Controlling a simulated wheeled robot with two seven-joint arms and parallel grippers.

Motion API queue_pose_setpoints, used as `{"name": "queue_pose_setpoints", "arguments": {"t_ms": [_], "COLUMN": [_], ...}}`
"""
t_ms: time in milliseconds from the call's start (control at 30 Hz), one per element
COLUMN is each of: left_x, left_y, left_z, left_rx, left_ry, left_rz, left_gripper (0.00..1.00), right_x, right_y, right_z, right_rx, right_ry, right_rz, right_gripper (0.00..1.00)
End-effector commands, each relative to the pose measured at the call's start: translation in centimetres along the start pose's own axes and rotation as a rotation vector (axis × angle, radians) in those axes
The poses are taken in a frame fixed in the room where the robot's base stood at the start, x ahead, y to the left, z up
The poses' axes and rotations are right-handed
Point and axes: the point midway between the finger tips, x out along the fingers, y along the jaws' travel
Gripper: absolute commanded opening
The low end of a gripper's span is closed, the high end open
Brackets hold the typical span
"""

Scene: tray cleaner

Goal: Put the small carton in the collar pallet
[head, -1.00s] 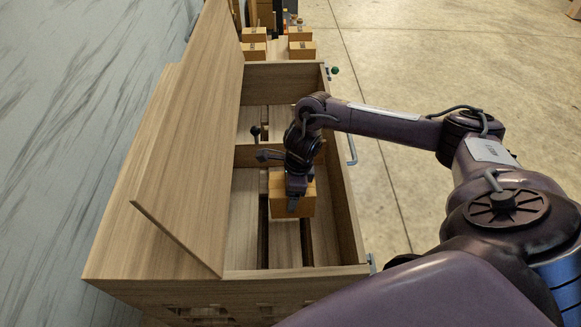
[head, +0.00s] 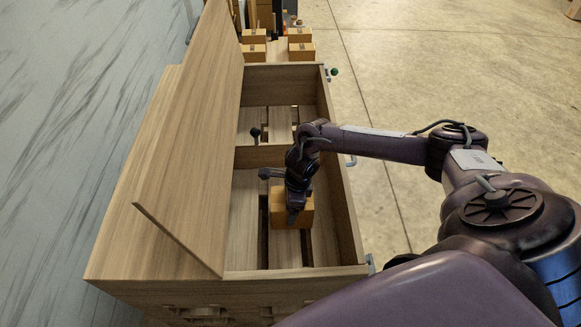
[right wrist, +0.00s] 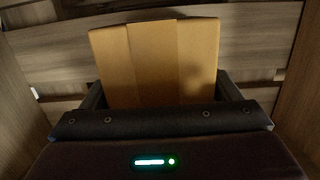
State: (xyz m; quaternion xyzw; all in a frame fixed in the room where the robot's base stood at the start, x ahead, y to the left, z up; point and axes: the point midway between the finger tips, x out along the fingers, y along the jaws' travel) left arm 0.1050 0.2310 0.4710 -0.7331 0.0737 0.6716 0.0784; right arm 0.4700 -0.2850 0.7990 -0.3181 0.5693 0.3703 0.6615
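The small carton (head: 307,212) is an orange-brown box inside the front compartment of the wooden collar pallet (head: 348,222). My right gripper (head: 295,208) reaches down over the carton. In the right wrist view the carton (right wrist: 155,62) sits between the two dark fingers, which lie against its sides, so the gripper looks shut on it. The carton is low, close to the slatted floor; I cannot tell whether it touches. The gripper hides part of the carton in the head view. My left gripper is not in view.
A tall wooden lid panel (head: 190,130) stands tilted along the pallet's left side. A crosswise divider (head: 262,156) splits the inside. The rear compartment looks empty. Several similar cartons (head: 301,51) stand beyond the far end. The floor to the right is clear.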

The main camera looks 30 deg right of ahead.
Motion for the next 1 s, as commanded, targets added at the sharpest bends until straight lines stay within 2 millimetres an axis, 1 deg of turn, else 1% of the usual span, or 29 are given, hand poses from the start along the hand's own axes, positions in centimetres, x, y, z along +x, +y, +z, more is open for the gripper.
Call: {"name": "queue_pose_setpoints", "arguments": {"t_ms": [33,100,367,467,500,567,667,800,900,1000], "left_x": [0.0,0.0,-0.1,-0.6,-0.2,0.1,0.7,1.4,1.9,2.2], "left_y": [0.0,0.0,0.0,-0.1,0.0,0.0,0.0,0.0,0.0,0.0], "left_z": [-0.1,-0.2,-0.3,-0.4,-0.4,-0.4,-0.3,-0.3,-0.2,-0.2], "left_rx": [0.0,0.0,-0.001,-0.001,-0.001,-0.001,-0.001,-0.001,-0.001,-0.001], "left_ry": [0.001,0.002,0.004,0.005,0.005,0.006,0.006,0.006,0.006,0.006], "left_rz": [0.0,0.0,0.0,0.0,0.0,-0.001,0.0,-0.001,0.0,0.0], "left_gripper": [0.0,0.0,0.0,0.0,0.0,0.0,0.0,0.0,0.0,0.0], "right_x": [0.0,0.0,-0.1,-0.5,-0.7,-1.5,-3.4,-6.6,-8.6,-10.3], "right_y": [0.0,0.0,0.0,0.0,-0.1,-0.1,-0.2,-0.2,-0.2,-0.1], "right_z": [0.0,0.0,0.0,0.1,0.0,0.0,0.0,0.0,0.0,0.1], "right_rx": [0.0,0.0,0.0,0.0,0.0,-0.001,-0.002,-0.002,-0.002,-0.002], "right_ry": [0.0,0.0,0.0,0.0,-0.001,-0.002,-0.002,-0.002,-0.002,-0.001], "right_rz": [0.0,0.0,0.0,0.001,-0.001,-0.003,-0.004,-0.005,-0.005,-0.003], "right_gripper": [0.9,0.99,0.99,0.99,0.99,0.99,0.99,0.99,0.99,0.99]}}
